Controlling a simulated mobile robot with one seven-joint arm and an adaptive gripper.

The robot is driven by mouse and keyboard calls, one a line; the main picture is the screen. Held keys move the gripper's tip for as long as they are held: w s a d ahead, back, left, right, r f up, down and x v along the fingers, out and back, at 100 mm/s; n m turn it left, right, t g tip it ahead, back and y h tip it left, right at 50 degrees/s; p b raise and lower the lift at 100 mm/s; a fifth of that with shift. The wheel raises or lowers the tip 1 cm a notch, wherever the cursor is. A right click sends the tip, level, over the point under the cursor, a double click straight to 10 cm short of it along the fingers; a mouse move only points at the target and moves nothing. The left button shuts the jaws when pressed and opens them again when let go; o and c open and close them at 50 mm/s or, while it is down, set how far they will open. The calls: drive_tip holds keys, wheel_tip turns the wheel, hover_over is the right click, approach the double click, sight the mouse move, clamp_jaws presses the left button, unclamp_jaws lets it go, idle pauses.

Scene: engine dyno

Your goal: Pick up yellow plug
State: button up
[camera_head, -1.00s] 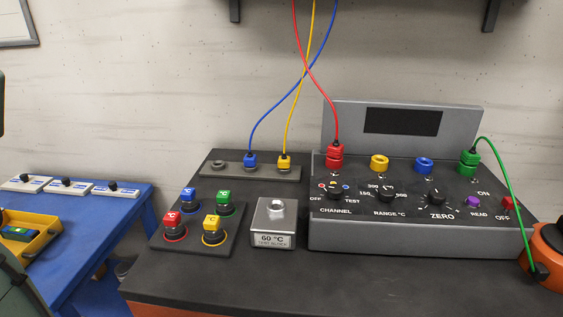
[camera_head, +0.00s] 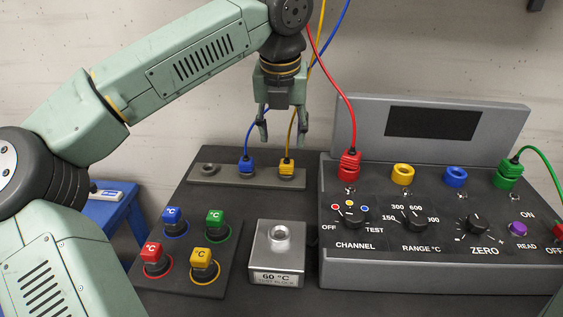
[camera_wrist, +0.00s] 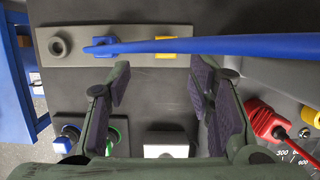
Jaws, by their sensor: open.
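The yellow plug (camera_head: 286,168) stands upright in the right-hand place of a grey strip (camera_head: 217,179), with a yellow cable rising from its top. In the wrist view the yellow plug (camera_wrist: 172,32) shows at the top, partly hidden behind a blue cable. My gripper (camera_head: 283,136) is open and empty, pointing down above the strip, with the yellow cable near its right finger. In the wrist view my gripper (camera_wrist: 160,85) has its fingers spread, in front of the dark mat, apart from the plug.
A blue plug (camera_head: 245,167) stands just left of the yellow one, and its blue cable (camera_wrist: 230,44) crosses the wrist view. A red plug (camera_head: 349,165) is in the grey instrument box (camera_head: 420,273). A metal test block (camera_head: 276,252) and coloured °C knobs stand in front.

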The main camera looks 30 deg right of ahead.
sight(287, 162)
drive_tip(key=shift+s+d+p+x, duration=0.15)
drive_tip(key=shift+p+x, duration=0.55)
drive_tip(key=shift+x, duration=1.45)
drive_tip(key=shift+s+d+p+x, duration=0.15)
drive_tip(key=shift+p+x, duration=0.55)
drive_tip(key=shift+x, duration=1.45)
drive_tip(key=shift+c, duration=0.3)
drive_tip(key=c, duration=0.9)
